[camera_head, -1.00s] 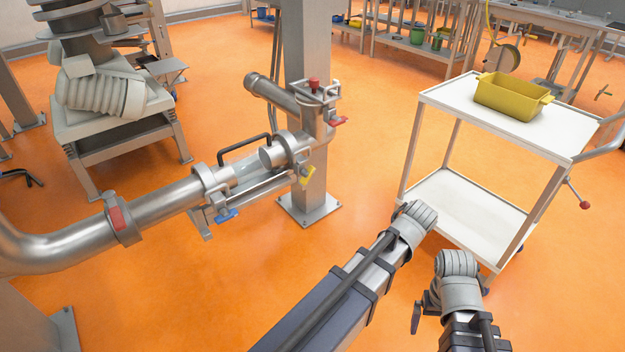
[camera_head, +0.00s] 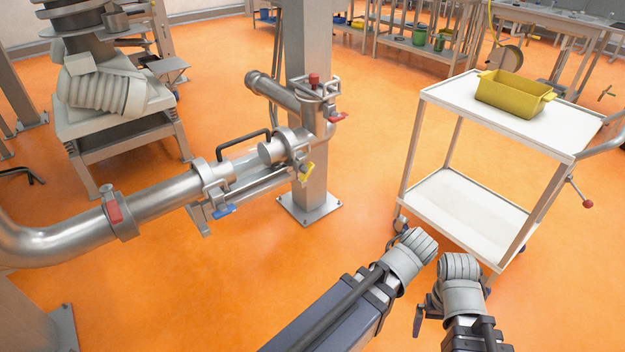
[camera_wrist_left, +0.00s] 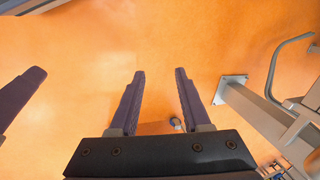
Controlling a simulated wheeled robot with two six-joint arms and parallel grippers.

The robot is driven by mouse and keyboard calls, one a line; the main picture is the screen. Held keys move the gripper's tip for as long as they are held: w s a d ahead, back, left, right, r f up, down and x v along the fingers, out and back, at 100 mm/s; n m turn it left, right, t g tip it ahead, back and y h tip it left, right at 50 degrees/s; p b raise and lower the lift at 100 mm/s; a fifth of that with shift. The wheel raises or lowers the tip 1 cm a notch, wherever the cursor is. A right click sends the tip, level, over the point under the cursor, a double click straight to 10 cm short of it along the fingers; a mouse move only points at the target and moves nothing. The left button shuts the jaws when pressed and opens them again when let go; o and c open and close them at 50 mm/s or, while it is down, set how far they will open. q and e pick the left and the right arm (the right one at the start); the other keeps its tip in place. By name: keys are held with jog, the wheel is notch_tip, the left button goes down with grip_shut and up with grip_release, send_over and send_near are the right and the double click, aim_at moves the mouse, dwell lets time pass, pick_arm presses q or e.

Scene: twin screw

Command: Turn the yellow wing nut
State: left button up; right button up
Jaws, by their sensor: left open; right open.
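The yellow wing nut (camera_head: 307,172) is on the clamp at the right end of the pipe gap, near the upright post. My left gripper (camera_wrist_left: 159,71) is open and empty in the left wrist view, with bare orange floor between its fingers; in the head view it is hidden behind my left arm. My right gripper (camera_head: 418,319) shows only as a small dark finger beside its grey wrist joint at the bottom right. Its jaws are mostly hidden. Both grippers are well to the right of the nut, apart from it.
A blue wing nut (camera_head: 224,212) hangs at the left end of the gap, and red handles (camera_head: 114,212) sit along the pipe (camera_head: 160,195). The post (camera_head: 310,150) stands behind the clamp. A white cart (camera_head: 445,95) carries a yellow bin (camera_head: 513,94). The floor between is clear.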

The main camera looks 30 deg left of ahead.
pick_arm(q)
jog(key=w+a+f+n+t+y+b, duration=0.1)
jog(key=w+a+n+t+y+b, duration=0.2)
jog(key=w+a, duration=0.45)
jog(key=n+t+y+b, duration=0.3)
jog(key=n+y+b, duration=0.1)
jog(key=y+b, duration=0.7)
send_near(309, 173)
jog(key=shift+x, duration=4.45)
jog(key=shift+d+f, duration=0.1)
jog(key=shift+f, duration=0.05)
jog(key=shift+c, duration=0.3)
grip_shut()
